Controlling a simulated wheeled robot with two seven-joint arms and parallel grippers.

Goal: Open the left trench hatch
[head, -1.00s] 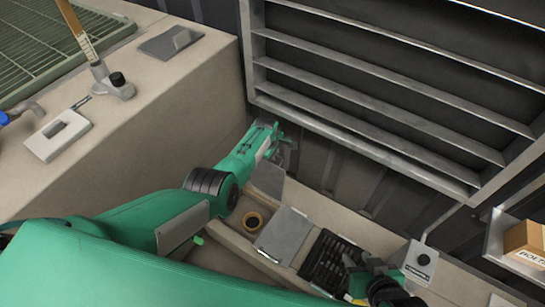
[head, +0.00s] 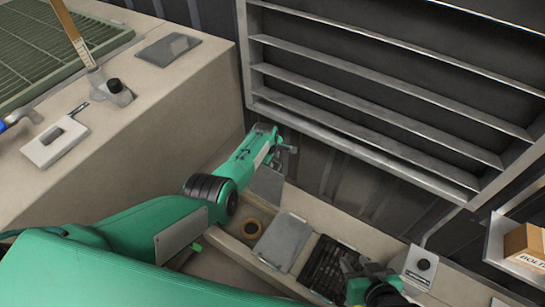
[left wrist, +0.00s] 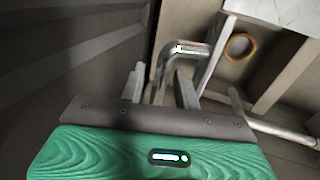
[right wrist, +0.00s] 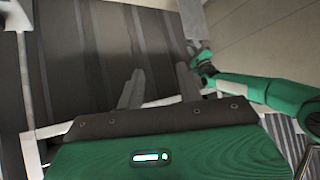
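My left gripper (head: 283,150) is low by the dark wall, beside a grey plate (head: 267,185) at the trench that looks like the left hatch. Its tilt is hard to tell. In the left wrist view the fingers (left wrist: 161,88) stand apart, with a bent grey metal handle (left wrist: 203,48) just ahead, partly between them. I cannot tell whether they touch it. Another grey hatch plate (head: 283,242) lies to the right, with a tan ring (head: 252,228) in the trench between the plates. My right gripper (head: 352,265) is above a dark grate; its fingers (right wrist: 159,90) are apart and empty.
A dark grate (head: 325,262) and a box with a black knob (head: 421,266) are at the right. A louvred panel (head: 380,95) covers the wall above. A raised concrete block (head: 150,90) stands left. A shelf carries a cardboard box (head: 526,242).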

